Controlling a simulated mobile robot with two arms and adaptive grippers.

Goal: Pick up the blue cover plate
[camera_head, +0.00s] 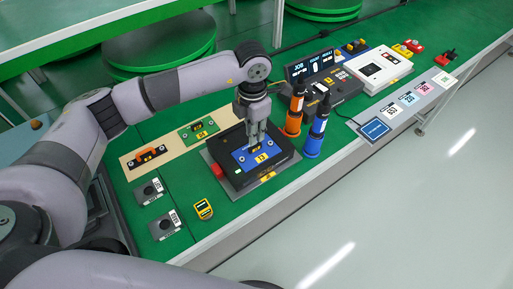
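The blue cover plate (243,163) lies on top of a black box-shaped unit (279,172), which stands on a grey base plate (213,166) on the green worktop. The cover plate has a yellow number label and a small dark raised part near its middle. My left gripper (257,143) points down over the middle of the cover plate, with its fingertips at the raised part. The fingers hide part of it. At this size I cannot tell whether they are closed on it. My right gripper is not in view.
A beige board (166,167) with an orange part and a green plate (199,132) lies left. A display console (337,95) stands behind the bottles.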

